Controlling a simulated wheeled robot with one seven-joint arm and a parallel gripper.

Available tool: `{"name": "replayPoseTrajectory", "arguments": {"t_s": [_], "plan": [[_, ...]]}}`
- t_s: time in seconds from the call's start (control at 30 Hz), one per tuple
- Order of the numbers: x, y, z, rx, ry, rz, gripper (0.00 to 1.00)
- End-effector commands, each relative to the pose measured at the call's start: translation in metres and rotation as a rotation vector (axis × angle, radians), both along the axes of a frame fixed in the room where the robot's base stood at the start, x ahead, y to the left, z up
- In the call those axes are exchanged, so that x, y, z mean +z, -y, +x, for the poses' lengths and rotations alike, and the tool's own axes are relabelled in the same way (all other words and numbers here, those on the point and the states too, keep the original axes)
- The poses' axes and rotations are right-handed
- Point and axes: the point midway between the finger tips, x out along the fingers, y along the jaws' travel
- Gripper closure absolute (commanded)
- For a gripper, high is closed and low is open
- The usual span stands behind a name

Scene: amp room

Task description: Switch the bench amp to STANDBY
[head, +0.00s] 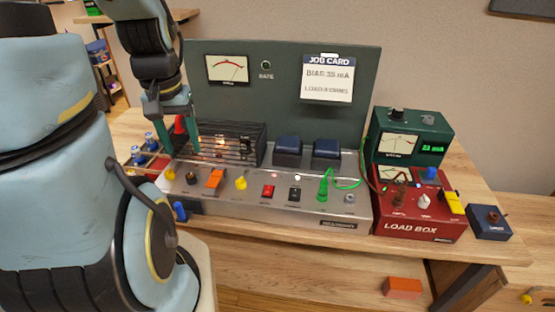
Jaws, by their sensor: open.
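The bench amp is a silver chassis (255,212) on the table, with a dark upright panel (365,75) behind it. The small labels are unreadable, so I cannot tell which control is STANDBY or how the rockers are set. My gripper (176,143) is open above the chassis's left end, pointing down, well left of the rockers. A red object (180,124) shows between its fingers; I cannot tell if they touch it.
A black grilled box (235,132) with a glow inside and two dark blue blocks (326,150) stand behind the controls. A green cable (350,184) loops at the right. The red load box (415,228) and green meter box (423,133) stand right.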

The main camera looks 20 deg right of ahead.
Motion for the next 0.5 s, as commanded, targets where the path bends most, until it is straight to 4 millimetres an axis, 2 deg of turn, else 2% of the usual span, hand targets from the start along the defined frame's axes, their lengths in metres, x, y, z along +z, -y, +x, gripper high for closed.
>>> {"name": "replayPoseTrajectory", "arguments": {"t_s": [0.03, 0.17, 0.27, 0.4, 0.5], "plan": [[-0.008, 0.012, 0.006, -0.084, -0.008, 0.008, 0.47], [-0.021, 0.057, 0.02, -0.424, -0.051, 0.039, 0.62], [-0.031, 0.102, 0.027, -0.747, -0.09, 0.058, 0.73], [-0.041, 0.164, 0.025, -1.176, -0.137, 0.071, 0.89], [-0.044, 0.201, 0.019, -1.429, -0.16, 0.072, 1.0]]}}
